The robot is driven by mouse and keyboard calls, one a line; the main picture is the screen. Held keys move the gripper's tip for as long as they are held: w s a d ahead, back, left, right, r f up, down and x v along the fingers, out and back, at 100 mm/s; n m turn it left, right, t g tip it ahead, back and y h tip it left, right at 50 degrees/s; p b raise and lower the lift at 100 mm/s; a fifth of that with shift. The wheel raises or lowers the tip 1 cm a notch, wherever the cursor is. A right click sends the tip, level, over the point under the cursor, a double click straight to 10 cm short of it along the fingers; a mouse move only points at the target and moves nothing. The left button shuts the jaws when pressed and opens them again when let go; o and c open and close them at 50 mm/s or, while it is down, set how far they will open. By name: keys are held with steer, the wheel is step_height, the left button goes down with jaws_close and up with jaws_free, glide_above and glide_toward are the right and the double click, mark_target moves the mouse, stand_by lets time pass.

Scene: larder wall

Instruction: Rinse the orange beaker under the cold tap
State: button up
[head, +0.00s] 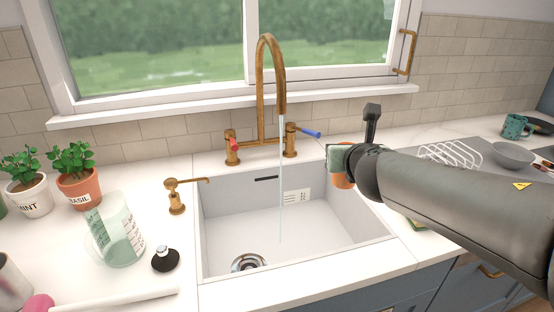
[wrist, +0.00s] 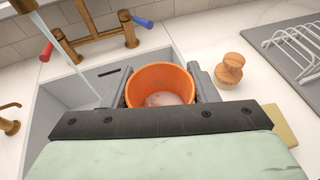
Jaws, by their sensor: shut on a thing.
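My gripper (wrist: 159,92) is shut on the orange beaker (wrist: 160,80), with a finger on each side of it in the wrist view. In the head view the beaker (head: 342,180) shows only partly beside my gripper, over the right side of the sink (head: 336,243). The brass tap (head: 270,75) runs a thin stream of water (head: 281,190) into the sink, to the left of the beaker and apart from it. The blue-handled cold lever (head: 306,132) points right; the red-handled lever (head: 231,142) stands left.
A brass soap dispenser (head: 176,200), a glass jug (head: 115,232) and potted herbs (head: 78,178) stand left of the sink. A wooden object (wrist: 230,70) stands on the counter right of the beaker. A dish rack (head: 448,154) lies farther right. The window sill is behind the tap.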

steer(key=s+a+p, duration=0.2)
steer(key=s+a, duration=0.1)
steer(key=s, duration=0.4)
steer(key=shift+s+r, duration=0.15)
steer(key=shift+s, duration=0.05)
stand_by(0.3)
stand_by(1.1)
steer(key=s+a+r+p, duration=0.2)
steer(key=s+r+p, duration=0.2)
steer(key=p, duration=0.2)
steer(key=shift+s+r, duration=0.2)
steer(key=shift+s, duration=0.05)
steer(key=shift+f, duration=0.1)
stand_by(0.4)
steer(key=w+d+f+b, duration=0.2)
steer(key=w+f+b, duration=0.2)
steer(key=w+b, duration=0.2)
steer(key=shift+w+d+f, duration=0.3)
steer(key=shift+d, duration=0.05)
